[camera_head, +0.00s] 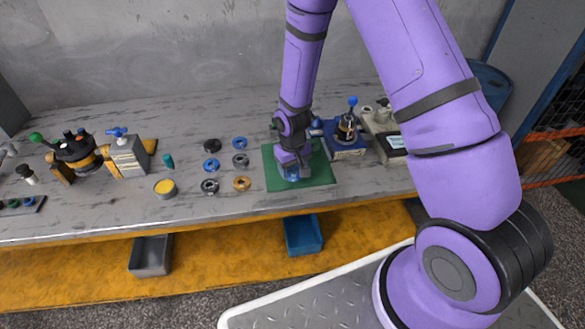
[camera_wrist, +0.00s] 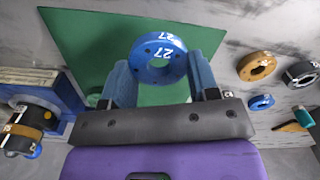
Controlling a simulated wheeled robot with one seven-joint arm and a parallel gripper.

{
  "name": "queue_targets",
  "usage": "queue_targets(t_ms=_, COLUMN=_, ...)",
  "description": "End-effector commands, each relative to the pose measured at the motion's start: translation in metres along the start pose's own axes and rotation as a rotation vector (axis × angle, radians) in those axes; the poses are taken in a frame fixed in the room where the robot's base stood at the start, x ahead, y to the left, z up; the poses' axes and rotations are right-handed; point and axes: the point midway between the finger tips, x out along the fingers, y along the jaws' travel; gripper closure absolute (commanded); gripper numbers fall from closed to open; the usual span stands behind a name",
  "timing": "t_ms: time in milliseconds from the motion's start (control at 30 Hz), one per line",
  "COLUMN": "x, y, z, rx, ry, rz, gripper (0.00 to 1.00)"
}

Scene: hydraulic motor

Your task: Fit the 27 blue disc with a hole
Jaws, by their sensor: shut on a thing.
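The blue disc with a hole, marked 27 (camera_wrist: 159,80), sits between the two blue fingers of my gripper (camera_wrist: 159,72) in the wrist view, with its face and open hole toward the camera. The fingers are shut on its sides. In the head view my gripper (camera_head: 292,172) is low over the green mat (camera_head: 322,174), and the disc is mostly hidden by it. I cannot tell whether the disc touches the mat (camera_wrist: 80,50).
Several black, blue, grey and orange rings (camera_head: 241,184) lie left of the mat. A blue-based motor unit with a blue-knobbed lever (camera_head: 346,153) stands right of it. A device with a display (camera_head: 396,142) is farther right. An orange ring (camera_wrist: 257,66) shows in the wrist view.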

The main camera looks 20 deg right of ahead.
Motion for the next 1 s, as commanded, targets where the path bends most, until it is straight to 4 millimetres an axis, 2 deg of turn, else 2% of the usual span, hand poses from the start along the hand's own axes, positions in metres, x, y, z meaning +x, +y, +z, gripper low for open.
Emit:
queue_targets(t_ms=433, x=-0.002, y=0.000, z=0.000, rx=0.000, ry=0.001, rz=0.000, gripper=0.76)
queue_targets(t_ms=1000, x=-0.016, y=0.000, z=0.000, rx=-0.001, ry=0.000, rz=0.000, gripper=0.76)
